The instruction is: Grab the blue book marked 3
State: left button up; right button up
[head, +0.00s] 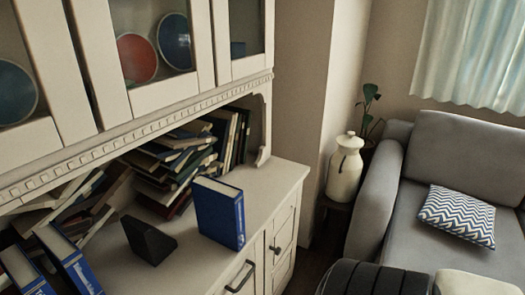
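A thick blue book (220,213) stands upright near the right end of the cabinet's counter. Its pale page edges face up, and its blue side has small light lettering on the edge. Two more blue books, one at the lower left (72,262) and one at the corner (24,272), lean to the left with white lettering on their spines. I cannot read a 3 on any of them. Neither of my grippers is in view.
A dark wedge-shaped bookend (148,241) stands between the blue books on the counter (190,262). Tumbled books (175,165) fill the shelf behind. A white jar (345,168) and grey sofa (435,150) with a zigzag cushion (457,216) stand right.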

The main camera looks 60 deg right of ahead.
aim_at(219, 208)
jog(key=l+z, duration=0.1)
jog(key=z, duration=0.4)
jog(key=i+z, duration=0.1)
jog(key=z, duration=0.4)
jog(key=i+z, duration=0.1)
jog(key=z, duration=0.35)
